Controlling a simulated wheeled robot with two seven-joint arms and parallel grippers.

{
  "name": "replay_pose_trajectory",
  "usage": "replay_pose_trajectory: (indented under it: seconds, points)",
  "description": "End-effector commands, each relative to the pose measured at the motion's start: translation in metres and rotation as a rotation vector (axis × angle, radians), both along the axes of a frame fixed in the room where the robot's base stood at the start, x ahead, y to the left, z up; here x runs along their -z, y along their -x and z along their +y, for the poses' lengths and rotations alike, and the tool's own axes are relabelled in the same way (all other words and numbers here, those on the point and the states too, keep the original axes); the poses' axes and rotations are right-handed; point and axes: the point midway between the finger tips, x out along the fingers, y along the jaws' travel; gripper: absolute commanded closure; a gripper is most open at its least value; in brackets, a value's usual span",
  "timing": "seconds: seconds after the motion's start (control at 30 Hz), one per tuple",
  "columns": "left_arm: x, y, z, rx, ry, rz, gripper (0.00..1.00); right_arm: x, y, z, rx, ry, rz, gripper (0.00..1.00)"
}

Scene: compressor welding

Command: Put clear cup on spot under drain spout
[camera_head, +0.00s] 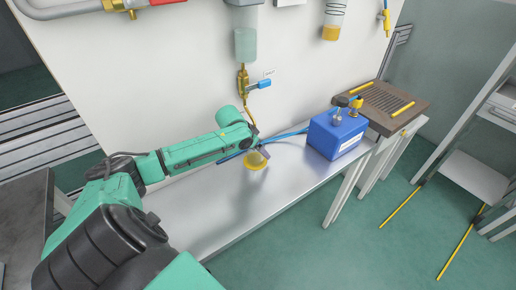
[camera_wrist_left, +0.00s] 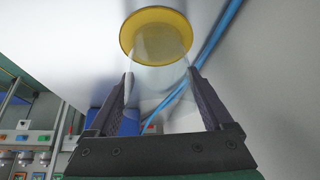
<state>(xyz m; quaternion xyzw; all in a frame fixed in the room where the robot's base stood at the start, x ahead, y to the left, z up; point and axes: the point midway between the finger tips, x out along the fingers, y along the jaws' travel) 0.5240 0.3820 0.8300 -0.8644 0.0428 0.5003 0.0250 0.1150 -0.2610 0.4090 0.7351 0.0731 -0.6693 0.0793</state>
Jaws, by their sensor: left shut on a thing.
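My left gripper (camera_wrist_left: 160,110) is shut on the clear cup (camera_wrist_left: 155,80), which sits between its two dark fingers. In the head view, the gripper (camera_head: 259,148) is low over the metal bench, below the drain spout (camera_head: 251,103). A round yellow spot (camera_head: 256,161) lies at the cup's lower end in the head view. The yellow disc (camera_wrist_left: 156,33) also shows at the cup's far end in the wrist view. I cannot tell whether the cup touches it. A brass valve (camera_head: 243,80) with a blue handle is above the spout. My right gripper is not in view.
A blue box (camera_head: 337,134) with fittings on top stands to the right on the metal bench (camera_head: 215,215). A blue hose (camera_head: 287,134) runs behind the cup towards it. A brown slotted block (camera_head: 388,107) is farther right. The bench front is clear.

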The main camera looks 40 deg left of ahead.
Motion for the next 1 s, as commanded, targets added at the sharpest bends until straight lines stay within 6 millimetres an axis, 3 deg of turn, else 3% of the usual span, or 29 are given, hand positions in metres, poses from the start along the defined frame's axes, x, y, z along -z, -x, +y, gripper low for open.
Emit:
replay_pose_trajectory:
  seconds: [0.13, 0.17, 0.2, 0.57, 1.0]
  points:
    - [0.000, 0.000, 0.000, 0.000, 0.001, 0.000, 0.71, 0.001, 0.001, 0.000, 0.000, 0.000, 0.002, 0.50]
    - [0.001, 0.000, 0.000, 0.000, 0.001, 0.001, 0.12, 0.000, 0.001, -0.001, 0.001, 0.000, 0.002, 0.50]
    - [0.001, 0.000, 0.000, 0.000, 0.001, 0.000, 0.00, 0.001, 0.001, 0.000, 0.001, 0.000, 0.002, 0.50]
    - [-0.007, 0.004, 0.001, 0.000, -0.002, 0.001, 0.00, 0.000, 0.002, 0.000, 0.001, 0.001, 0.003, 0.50]
    - [-0.063, 0.037, 0.005, -0.003, 0.000, 0.005, 0.00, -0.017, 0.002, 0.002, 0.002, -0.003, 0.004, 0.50]
